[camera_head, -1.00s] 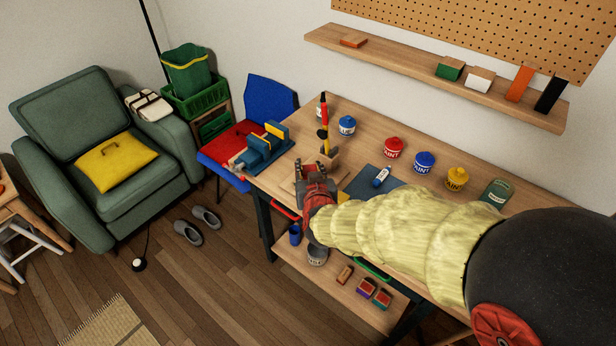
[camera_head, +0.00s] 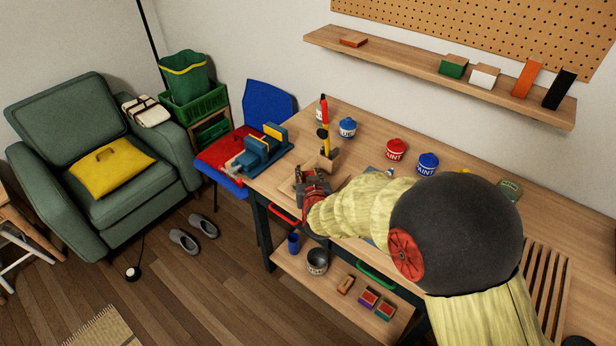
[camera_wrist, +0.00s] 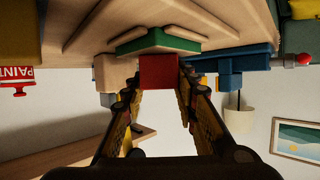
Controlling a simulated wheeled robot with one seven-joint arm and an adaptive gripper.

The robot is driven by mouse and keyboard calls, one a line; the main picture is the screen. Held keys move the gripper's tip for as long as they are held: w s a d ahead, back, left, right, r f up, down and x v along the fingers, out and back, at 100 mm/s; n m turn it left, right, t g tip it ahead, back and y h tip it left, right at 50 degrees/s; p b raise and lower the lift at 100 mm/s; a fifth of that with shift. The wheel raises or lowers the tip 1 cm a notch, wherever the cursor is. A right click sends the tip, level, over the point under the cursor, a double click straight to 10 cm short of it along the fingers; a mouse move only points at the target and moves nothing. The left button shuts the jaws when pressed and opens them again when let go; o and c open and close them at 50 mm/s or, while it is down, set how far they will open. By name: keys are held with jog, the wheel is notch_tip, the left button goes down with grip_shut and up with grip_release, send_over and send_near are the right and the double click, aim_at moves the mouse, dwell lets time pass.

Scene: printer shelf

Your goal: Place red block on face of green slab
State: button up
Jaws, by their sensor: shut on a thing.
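My gripper (camera_wrist: 160,82) is shut on a red block (camera_wrist: 160,72), held between the fingertips in the wrist view, which looks upside down. The green slab (camera_wrist: 158,42) lies directly beyond the block, against a wooden surface (camera_wrist: 215,20). The block's edge meets the slab's edge in the picture; I cannot tell whether they touch. In the head view my gripper (camera_head: 312,180) is low over the left part of the workbench (camera_head: 380,148). There the red block and the green slab cannot be made out around my gripper and arm.
A blue vise (camera_head: 258,152) is at the bench's left end. Red (camera_head: 395,150) and blue (camera_head: 427,163) paint cans stand toward the back. A wall shelf (camera_head: 400,62) holds several blocks.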

jog(key=shift+f, duration=0.1)
jog(key=o, duration=1)
jog(key=shift+s+r, duration=0.2)
jog(key=shift+r, duration=0.2)
jog(key=s+d+r+g+p, duration=0.1)
jog(key=s+d+r, duration=0.2)
jog(key=s+r, duration=0.3)
jog(key=s+d+r+g+y+p, duration=0.1)
jog(key=s+d+r+g+p, duration=0.15)
jog(key=s+r, duration=0.35)
jog(key=s+d+r+g, duration=0.1)
jog(key=s+d+r, duration=0.25)
jog(key=s, duration=0.45)
jog(key=s+d+r+g+h, duration=0.1)
jog(key=s+d, duration=0.2)
jog(key=s, duration=0.3)
jog(key=s+d+r+m+g, duration=0.1)
jog(key=s+d, duration=0.3)
jog(key=s, duration=0.2)
jog(key=s+d+r+g+h, duration=0.1)
jog(key=s+d, duration=0.2)
jog(key=s, duration=0.3)
jog(key=shift+d+r+h, duration=0.25)
jog(key=shift+r+h, duration=0.05)
jog(key=shift+r, duration=0.1)
